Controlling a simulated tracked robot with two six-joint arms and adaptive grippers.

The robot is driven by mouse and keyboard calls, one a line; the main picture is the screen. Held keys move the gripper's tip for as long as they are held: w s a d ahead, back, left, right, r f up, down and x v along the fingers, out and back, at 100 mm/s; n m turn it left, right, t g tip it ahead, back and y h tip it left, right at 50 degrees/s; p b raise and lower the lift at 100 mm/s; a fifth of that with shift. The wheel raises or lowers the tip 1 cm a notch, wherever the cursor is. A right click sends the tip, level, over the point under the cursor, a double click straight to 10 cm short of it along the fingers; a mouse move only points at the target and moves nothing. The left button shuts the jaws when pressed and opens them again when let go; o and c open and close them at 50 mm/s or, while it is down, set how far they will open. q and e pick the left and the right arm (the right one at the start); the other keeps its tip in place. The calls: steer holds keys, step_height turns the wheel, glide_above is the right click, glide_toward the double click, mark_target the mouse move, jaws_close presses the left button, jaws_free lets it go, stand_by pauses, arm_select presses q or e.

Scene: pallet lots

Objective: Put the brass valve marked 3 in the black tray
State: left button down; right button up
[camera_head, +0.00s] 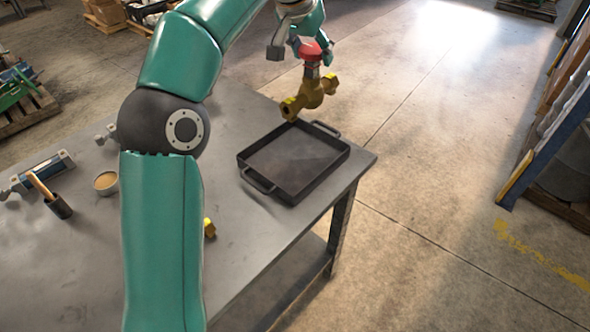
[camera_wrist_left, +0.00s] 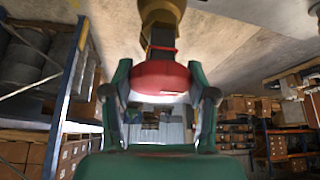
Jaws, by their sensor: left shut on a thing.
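The black tray (camera_head: 333,180) lies empty near the right corner of the grey table. A brass valve (camera_head: 312,91) with a red handle hangs above the tray's far edge, apart from it. My left gripper (camera_head: 311,50) is shut on the valve's red handle, which also shows between the fingers in the left wrist view (camera_wrist_left: 160,78). The valve's brass body (camera_wrist_left: 162,12) is at the top of that view. I cannot read a number on it. Another brass piece (camera_head: 209,228) shows partly behind my left arm on the table. My right gripper is not in view.
A blue-framed rack (camera_head: 545,155) stands at the right. The floor between table and rack is clear.

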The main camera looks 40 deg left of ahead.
mark_target(295, 106)
arm_select(q)
steer(key=shift+f+b, duration=0.45)
steer(key=shift+f, duration=0.4)
step_height(295, 106, down, 19)
steer(key=b, duration=0.5)
steer(key=shift+f, duration=0.15)
steer(key=shift+c, duration=1.6)
jaws_free()
steer(key=v, duration=1.2)
